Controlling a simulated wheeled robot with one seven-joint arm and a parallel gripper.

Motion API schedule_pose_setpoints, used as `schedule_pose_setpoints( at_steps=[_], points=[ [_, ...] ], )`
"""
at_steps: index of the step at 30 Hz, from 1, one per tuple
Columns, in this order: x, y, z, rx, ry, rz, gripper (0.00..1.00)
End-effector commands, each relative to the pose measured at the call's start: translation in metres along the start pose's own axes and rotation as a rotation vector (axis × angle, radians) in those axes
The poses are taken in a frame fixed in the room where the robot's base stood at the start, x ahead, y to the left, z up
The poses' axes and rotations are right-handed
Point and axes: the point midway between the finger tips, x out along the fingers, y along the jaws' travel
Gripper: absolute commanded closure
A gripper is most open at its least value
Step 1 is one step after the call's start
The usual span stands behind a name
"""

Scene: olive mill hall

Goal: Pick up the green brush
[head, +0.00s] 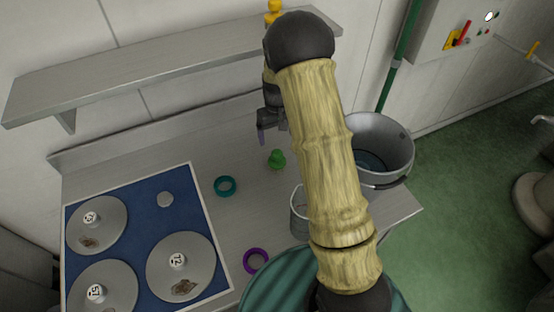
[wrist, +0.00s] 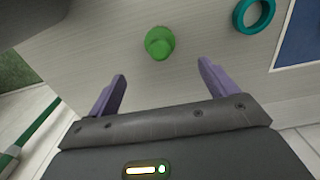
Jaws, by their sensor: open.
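A small green object with a round knob on top, taken as the green brush (head: 277,159), stands on the metal worktop (head: 215,225) beneath and just right of my gripper; no bristles show. In the wrist view the brush (wrist: 160,43) lies beyond the fingertips, roughly centred between them. My gripper (wrist: 162,72) is open, with two purple fingers apart and nothing between them. In the head view my gripper (head: 263,132) hangs above the worktop near the wall, partly hidden by my arm.
A teal ring (head: 225,186) and a purple ring (head: 256,261) lie near a blue mat (head: 140,205) with metal discs. A metal cup (head: 298,222) is partly behind my arm. A bucket (head: 402,150) stands right. A shelf (head: 150,68) juts from the wall.

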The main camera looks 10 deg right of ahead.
Motion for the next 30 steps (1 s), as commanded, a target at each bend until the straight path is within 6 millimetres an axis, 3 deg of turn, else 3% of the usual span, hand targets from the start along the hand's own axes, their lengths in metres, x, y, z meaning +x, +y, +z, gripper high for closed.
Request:
schedule_pose_setpoints(
  at_steps=[9, 14, 30],
  points=[
    [0.052, 0.000, 0.001, 0.001, -0.004, -0.001, 0.15],
    [0.071, 0.000, 0.000, 0.000, -0.002, -0.001, 0.15],
    [0.083, 0.000, 0.000, 0.000, -0.003, -0.001, 0.15]
  ],
)
